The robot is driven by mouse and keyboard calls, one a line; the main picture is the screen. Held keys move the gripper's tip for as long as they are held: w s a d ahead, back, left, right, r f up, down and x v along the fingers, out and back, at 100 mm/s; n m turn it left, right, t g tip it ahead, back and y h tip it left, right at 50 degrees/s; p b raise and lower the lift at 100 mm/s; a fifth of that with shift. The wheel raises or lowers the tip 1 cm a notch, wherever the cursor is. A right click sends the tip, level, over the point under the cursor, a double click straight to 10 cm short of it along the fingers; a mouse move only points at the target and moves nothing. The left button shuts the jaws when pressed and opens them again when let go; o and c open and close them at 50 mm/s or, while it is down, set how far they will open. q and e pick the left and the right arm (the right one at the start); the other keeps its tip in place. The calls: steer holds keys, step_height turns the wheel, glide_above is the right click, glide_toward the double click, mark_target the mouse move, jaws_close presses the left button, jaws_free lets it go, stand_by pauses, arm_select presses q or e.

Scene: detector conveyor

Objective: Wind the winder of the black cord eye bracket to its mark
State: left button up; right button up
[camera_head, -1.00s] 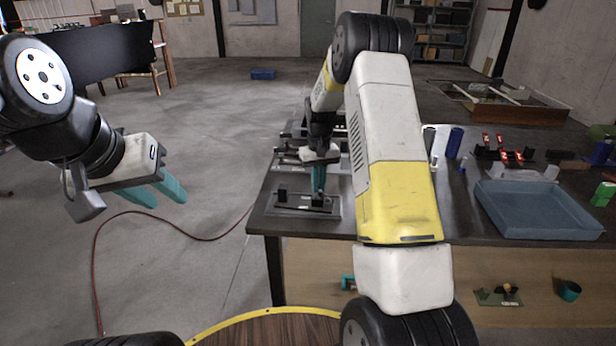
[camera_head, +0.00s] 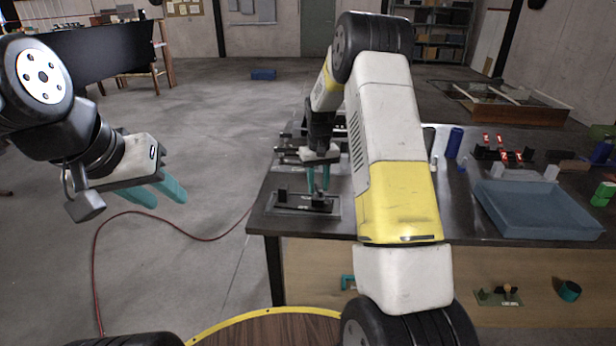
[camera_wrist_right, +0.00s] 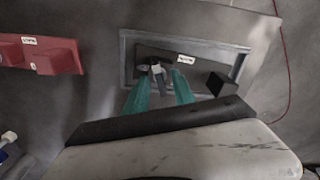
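The black cord eye bracket (camera_head: 300,203) lies on the dark table's near left corner, in a shallow grey frame. It is a flat black plate with a white label and an upright black block (camera_wrist_right: 222,84) at one end. Its winder (camera_wrist_right: 158,80), a small pale grey handle, stands near the other end. My right gripper (camera_head: 318,190) points down over the winder. In the right wrist view its teal fingers (camera_wrist_right: 160,80) are apart, one on each side of the handle, with small gaps seeming to show. The mark cannot be made out. My left gripper (camera_head: 158,190) is open and empty, left of the table.
A red labelled part (camera_wrist_right: 45,55) lies beside the bracket in the wrist view. Other dark fixtures (camera_head: 290,153) sit behind the bracket. A blue tray (camera_head: 540,228), a blue cylinder (camera_head: 454,142) and small red-and-black parts (camera_head: 500,152) are on the right. A red hose crosses the floor.

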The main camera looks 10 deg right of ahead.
mark_target(318, 188)
steer(key=shift+r, duration=3.9)
steer(key=shift+r, duration=0.1)
